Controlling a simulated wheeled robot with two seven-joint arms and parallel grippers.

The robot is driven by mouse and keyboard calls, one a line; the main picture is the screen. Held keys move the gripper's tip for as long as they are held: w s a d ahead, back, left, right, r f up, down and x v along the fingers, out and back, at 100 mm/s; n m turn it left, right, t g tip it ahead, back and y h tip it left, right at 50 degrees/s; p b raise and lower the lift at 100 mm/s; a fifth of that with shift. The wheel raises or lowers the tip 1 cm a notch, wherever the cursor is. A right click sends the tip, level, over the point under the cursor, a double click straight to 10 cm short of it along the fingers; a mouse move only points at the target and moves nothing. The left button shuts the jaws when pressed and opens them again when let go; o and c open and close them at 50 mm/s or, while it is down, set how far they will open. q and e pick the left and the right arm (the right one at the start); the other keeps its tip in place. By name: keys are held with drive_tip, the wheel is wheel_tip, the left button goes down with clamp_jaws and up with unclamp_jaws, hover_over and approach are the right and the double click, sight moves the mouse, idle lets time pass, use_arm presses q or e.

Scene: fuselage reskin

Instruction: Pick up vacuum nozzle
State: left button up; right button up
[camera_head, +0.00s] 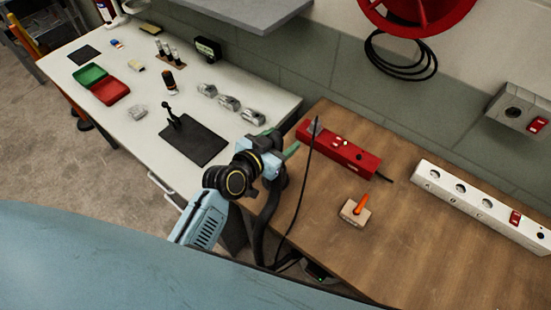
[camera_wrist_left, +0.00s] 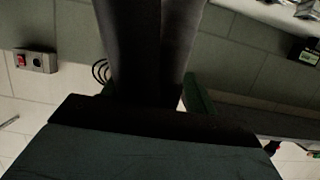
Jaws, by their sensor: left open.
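My left gripper (camera_head: 281,141) is open, with greenish fingertips, over the gap between the white bench and the wooden table. A thick black hose (camera_head: 261,228) rises just below it, along the wooden table's left edge. The hose's upper end is dark and partly hidden by my wrist, so I cannot clearly make out the vacuum nozzle or whether the gripper touches it. In the left wrist view, large dark shapes (camera_wrist_left: 148,50) fill the middle; I cannot tell what they are. My right gripper is not in view.
The wooden table (camera_head: 430,245) holds a red power strip (camera_head: 338,148), a white power strip (camera_head: 481,205) and a block with an orange handle (camera_head: 356,210). A thin black cable (camera_head: 300,200) crosses its left side. The white bench (camera_head: 130,120) carries trays and small parts.

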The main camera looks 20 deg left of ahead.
use_arm(q)
clamp_jaws()
idle(0.4)
drive_tip(key=shift+r, duration=0.1)
